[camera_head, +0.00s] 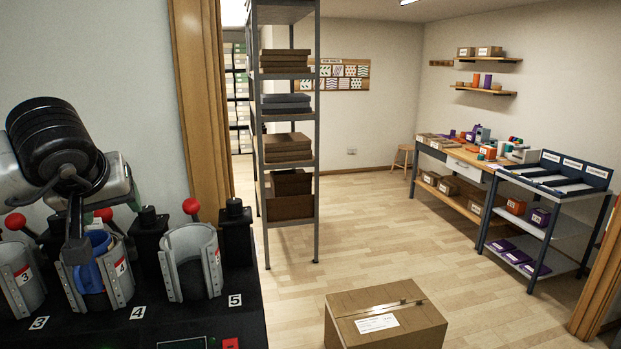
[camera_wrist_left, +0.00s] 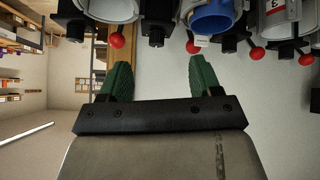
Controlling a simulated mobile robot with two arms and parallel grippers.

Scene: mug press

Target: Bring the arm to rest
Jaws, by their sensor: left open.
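My left gripper (camera_head: 76,245) is above the black bench at the left of the head view, in front of the press marked 4 (camera_head: 117,282). In the left wrist view its two green fingers (camera_wrist_left: 160,75) are spread apart with nothing between them. A blue mug (camera_head: 91,272) sits inside the press marked 4, partly hidden by the gripper. The mug also shows at the top of the left wrist view (camera_wrist_left: 212,20), apart from the fingers. My right gripper is not in view.
Press 3 (camera_head: 22,283) and press 5 (camera_head: 190,265), which looks empty, flank press 4. Red-knobbed levers (camera_head: 191,206) stick up behind them. A metal shelf (camera_head: 316,130) and a cardboard box (camera_head: 385,320) stand to the right. The floor between them is clear.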

